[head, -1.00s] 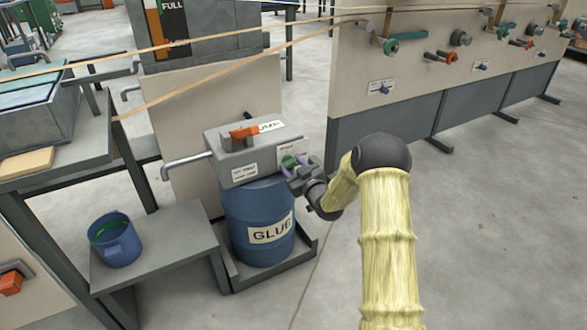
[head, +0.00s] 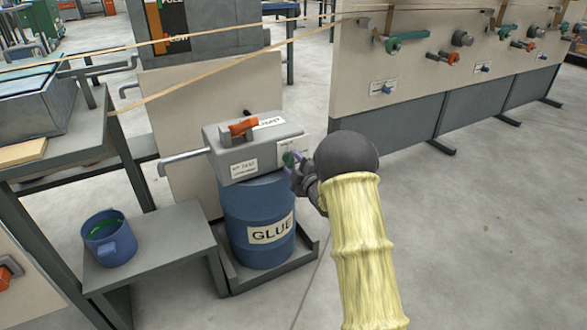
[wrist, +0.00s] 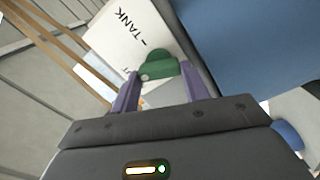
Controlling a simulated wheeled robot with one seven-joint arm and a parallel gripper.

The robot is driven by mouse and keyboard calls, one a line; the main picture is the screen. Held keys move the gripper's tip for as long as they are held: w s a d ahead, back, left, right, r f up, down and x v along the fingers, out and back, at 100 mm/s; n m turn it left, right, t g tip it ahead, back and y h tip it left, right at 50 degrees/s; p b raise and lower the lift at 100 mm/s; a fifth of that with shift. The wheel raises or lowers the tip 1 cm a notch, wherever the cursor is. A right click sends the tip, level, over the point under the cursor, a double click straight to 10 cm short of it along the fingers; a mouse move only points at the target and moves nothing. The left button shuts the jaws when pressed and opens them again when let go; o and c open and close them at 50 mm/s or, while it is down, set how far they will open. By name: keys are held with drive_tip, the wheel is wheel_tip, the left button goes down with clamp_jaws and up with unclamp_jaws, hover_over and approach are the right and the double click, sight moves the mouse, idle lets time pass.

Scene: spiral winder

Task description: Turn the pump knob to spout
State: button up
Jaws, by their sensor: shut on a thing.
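The green pump knob (head: 289,159) is on the right end of the grey pump box (head: 232,167), which sits on top of the blue glue drum (head: 259,222). My gripper (head: 298,168) reaches it from the right. In the wrist view the purple fingers of my gripper (wrist: 160,92) are shut on the green knob (wrist: 160,68), one on each side. A white label (wrist: 130,35) behind the knob reads "TANK"; its other word is partly covered. The spout pipe (head: 183,160) runs out of the box to the left. My arm hides part of the box's right side.
A blue mug (head: 110,238) with green inside stands on a low grey bench (head: 165,240) at the left. An orange lever (head: 241,127) is on top of the pump box. Cords stretch above it. The floor at the right is clear.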

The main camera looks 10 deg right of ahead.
drive_tip(key=n, duration=0.1)
drive_tip(key=n+b, duration=0.1)
drive_tip(key=n, duration=0.1)
drive_tip(key=n+b, duration=0.1)
drive_tip(key=shift+f+n, duration=0.25)
drive_tip(key=shift+n, duration=0.05)
idle(0.4)
drive_tip(key=o, duration=1)
drive_tip(key=shift+s+r, duration=0.1)
drive_tip(key=shift+s, duration=0.05)
drive_tip(key=p+v, duration=0.5)
drive_tip(key=v, duration=1.2)
drive_tip(key=shift+s, duration=0.1)
